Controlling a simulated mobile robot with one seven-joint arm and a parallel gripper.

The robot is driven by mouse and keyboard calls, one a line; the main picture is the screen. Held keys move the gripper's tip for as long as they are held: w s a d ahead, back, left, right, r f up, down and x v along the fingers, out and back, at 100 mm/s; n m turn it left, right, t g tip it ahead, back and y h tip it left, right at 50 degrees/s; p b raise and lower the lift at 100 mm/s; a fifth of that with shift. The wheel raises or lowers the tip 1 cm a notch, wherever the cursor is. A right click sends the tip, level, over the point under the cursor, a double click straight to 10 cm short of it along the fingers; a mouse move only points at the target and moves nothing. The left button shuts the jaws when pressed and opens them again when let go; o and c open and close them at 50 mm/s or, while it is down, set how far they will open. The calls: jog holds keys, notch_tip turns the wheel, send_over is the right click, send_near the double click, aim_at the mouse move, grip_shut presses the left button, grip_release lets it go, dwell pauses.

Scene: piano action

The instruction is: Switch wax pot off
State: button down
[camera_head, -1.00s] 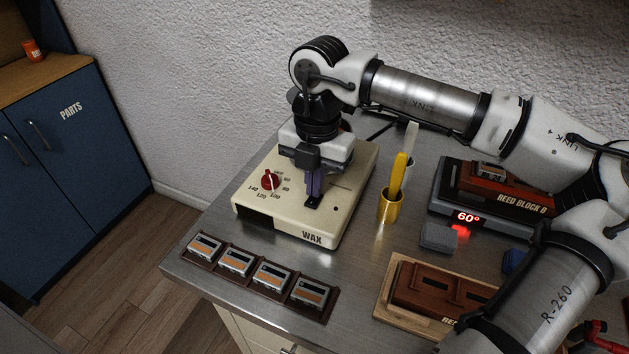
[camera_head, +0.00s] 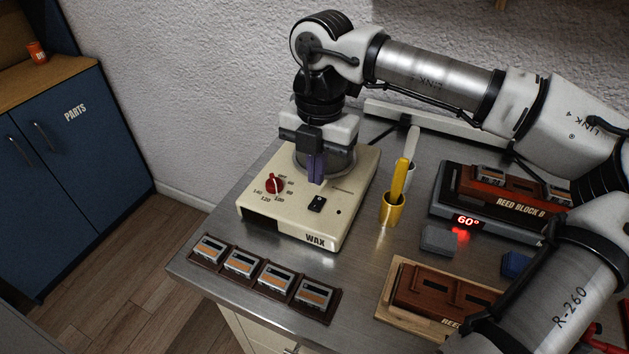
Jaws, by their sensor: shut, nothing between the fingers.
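The wax pot (camera_head: 290,228) is a cream box marked WAX near the back left of the steel bench. On its sloped front panel are a red dial (camera_head: 274,185) with temperature numbers and a small black rocker switch (camera_head: 317,204). A small dark spot, unlit, sits to the right of the switch. A round metal pot (camera_head: 341,163) on its top is partly hidden behind my gripper. My gripper (camera_head: 316,182) points down with its purple fingers shut and empty. The fingertips are just above and behind the switch, apart from it.
A brass cup (camera_head: 391,211) with a yellow-handled tool stands right of the wax pot. Several small cassettes lie in a dark rack (camera_head: 222,262) in front. A heated block showing 60° (camera_head: 466,220), a grey block (camera_head: 438,240) and a brown reed block (camera_head: 440,293) are to the right.

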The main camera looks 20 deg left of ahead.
aim_at(318, 198)
notch_tip(318, 198, up, 9)
jog(key=shift+w+r+b, duration=0.15)
jog(key=shift+w+b, duration=0.3)
jog(key=shift+s, duration=0.1)
